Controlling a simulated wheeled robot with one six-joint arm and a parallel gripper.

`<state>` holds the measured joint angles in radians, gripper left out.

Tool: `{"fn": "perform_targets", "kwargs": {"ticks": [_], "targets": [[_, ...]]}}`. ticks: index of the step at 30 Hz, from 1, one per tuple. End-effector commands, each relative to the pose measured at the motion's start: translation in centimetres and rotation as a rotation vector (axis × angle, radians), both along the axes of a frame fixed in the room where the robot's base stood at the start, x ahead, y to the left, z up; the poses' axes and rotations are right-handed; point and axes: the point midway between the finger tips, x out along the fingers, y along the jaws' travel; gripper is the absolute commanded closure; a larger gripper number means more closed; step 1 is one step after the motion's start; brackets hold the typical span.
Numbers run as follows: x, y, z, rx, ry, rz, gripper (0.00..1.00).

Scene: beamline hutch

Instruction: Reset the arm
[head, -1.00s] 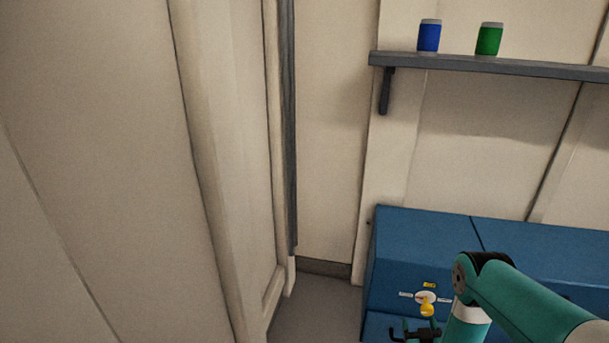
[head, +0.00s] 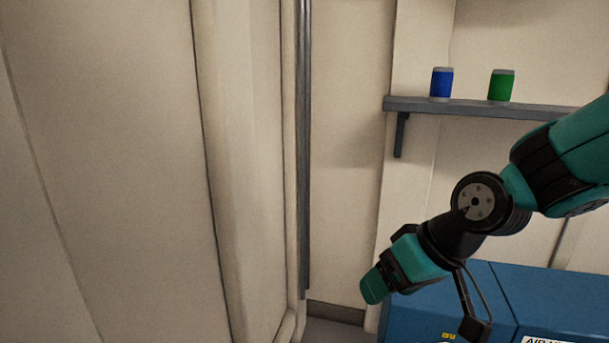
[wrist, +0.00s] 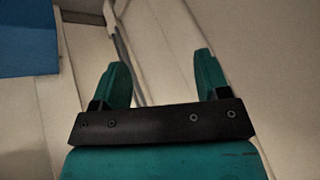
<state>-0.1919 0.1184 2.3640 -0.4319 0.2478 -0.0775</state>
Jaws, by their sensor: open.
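My gripper (head: 376,282) is in the lower middle of the head view, in front of the left edge of the blue cabinet (head: 405,318). My teal and black arm reaches in from the right and slopes down to the left to it. In the wrist view the two teal fingers of my gripper (wrist: 160,68) stand apart with nothing between them. The gripper is open and empty. Nothing is seen touching it.
A grey wall shelf (head: 430,105) at the upper right holds a blue can (head: 442,83) and a green can (head: 502,85). Pale wall panels (head: 110,150) fill the left side. A dark vertical strip (head: 304,150) runs down beside them. A little floor shows at the bottom.

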Motion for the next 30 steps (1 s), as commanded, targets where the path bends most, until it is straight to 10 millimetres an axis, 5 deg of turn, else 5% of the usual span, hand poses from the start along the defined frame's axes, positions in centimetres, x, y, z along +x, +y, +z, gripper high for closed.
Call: {"fn": "perform_targets", "kwargs": {"ticks": [3, 12, 30], "targets": [[-5.5, -0.2, 2.2, -0.038, 0.067, 0.069, 0.31], [-16.2, -2.4, 4.3, -0.151, 0.202, 0.193, 0.31], [-15.7, -2.4, 22.4, -0.148, 0.206, 0.187, 0.31]]}}
